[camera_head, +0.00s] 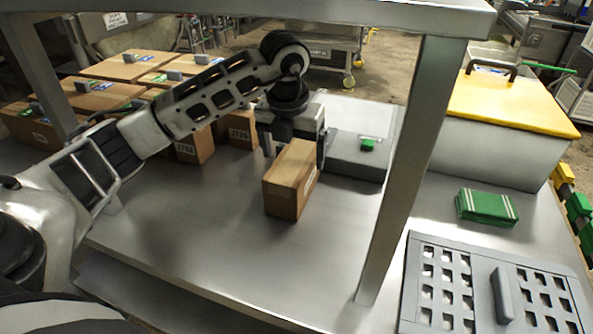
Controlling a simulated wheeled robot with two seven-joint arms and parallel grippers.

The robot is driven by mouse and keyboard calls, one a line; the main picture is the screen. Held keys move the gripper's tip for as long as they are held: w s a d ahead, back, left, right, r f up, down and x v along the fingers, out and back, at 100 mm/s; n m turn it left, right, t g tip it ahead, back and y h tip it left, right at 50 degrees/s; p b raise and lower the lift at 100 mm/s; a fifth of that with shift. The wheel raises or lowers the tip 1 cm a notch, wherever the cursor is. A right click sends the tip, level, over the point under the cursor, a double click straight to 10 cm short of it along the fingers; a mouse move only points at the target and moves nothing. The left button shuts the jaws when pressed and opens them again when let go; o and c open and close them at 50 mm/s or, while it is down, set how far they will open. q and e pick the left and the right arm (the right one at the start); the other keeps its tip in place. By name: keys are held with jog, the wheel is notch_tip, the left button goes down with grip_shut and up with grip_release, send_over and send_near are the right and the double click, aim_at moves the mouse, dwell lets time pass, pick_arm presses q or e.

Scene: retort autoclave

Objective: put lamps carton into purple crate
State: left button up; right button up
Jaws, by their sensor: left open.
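A brown carton (287,190) stands on the steel table (200,235), apart from the other cartons. No lamps marking can be read on it. My left gripper (296,148) is open and points down at the far upper end of this carton, with its fingers at either side of that end. I cannot tell whether the fingers touch it. More brown cartons (128,66) stand in a group at the left and back, partly hidden by my left arm; none shows a readable lamps label. No purple crate is in view. My right gripper is not in view.
A metal post (412,170) and an overhead shelf (250,5) frame the table. A grey scale-like box (358,155) stands behind the lone carton. At the right are a yellow-lidded bin (515,100), a green bundle (486,207) and a slotted metal panel (445,285). The table's front is clear.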

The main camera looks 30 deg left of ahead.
pick_arm(q)
jog(key=shift+s+f, duration=0.1)
jog(key=shift+f, duration=0.85)
jog(key=f, duration=0.3)
jog(key=f+p, duration=0.1)
jog(key=shift+w+f, duration=0.2)
jog(key=shift+w, duration=0.05)
jog(key=shift+c, duration=0.3)
jog(key=shift+r, duration=0.1)
jog(key=c, duration=1.3)
